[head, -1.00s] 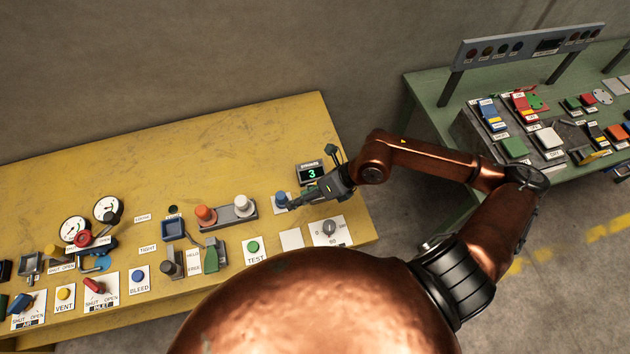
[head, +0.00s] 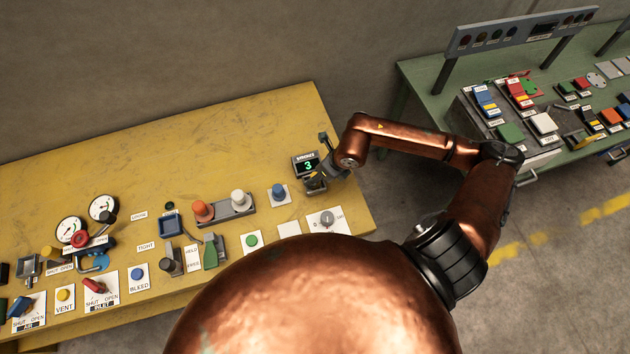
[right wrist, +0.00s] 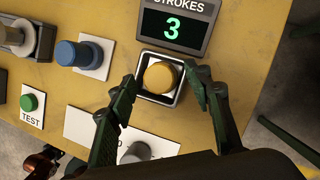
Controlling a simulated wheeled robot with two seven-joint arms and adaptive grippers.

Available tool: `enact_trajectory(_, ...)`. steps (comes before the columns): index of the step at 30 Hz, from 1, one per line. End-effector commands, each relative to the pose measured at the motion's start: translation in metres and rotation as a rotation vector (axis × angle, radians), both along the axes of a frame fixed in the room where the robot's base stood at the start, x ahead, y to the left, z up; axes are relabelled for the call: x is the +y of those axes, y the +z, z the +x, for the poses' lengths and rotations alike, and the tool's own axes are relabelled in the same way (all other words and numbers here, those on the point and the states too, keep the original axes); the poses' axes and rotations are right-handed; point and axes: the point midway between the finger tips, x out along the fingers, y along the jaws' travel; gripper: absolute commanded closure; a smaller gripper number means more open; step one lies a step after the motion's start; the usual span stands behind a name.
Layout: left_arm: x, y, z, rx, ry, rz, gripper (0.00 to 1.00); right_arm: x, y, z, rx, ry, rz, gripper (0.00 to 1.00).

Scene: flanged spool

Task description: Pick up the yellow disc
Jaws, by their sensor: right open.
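The yellow disc (right wrist: 159,77) sits in a small square tray with a pale rim (right wrist: 143,92), just below the stroke counter in the right wrist view. My right gripper (right wrist: 163,84) is open, with one dark green finger to the left of the disc and one to its right. I cannot tell whether either finger touches it. In the head view my right gripper (head: 322,172) is over the tray beside the counter and hides most of the disc. My left gripper is not in view.
The stroke counter (right wrist: 176,25) reads 3 and stands close behind the tray. A blue knob (right wrist: 78,53) on a white plate is to the left. A grey dial (head: 327,218) and a green TEST button (head: 252,240) are nearby. The table's right edge is close.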

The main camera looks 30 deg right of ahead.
Motion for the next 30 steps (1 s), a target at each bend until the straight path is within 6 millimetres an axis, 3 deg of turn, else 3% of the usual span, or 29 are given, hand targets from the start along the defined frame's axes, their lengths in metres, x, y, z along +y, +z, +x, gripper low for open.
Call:
enact_trajectory(6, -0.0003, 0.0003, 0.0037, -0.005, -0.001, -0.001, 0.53, 0.0006, -0.0002, 0.0007, -0.001, 0.001, 0.0, 0.55)
enact_trajectory(25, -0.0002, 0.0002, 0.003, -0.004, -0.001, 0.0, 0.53, 0.0008, 0.0002, 0.0006, -0.001, 0.002, 0.0, 0.99)
enact_trajectory(30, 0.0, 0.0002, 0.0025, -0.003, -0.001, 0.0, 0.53, 0.001, 0.0009, 0.0012, -0.002, 0.002, 0.001, 1.0)
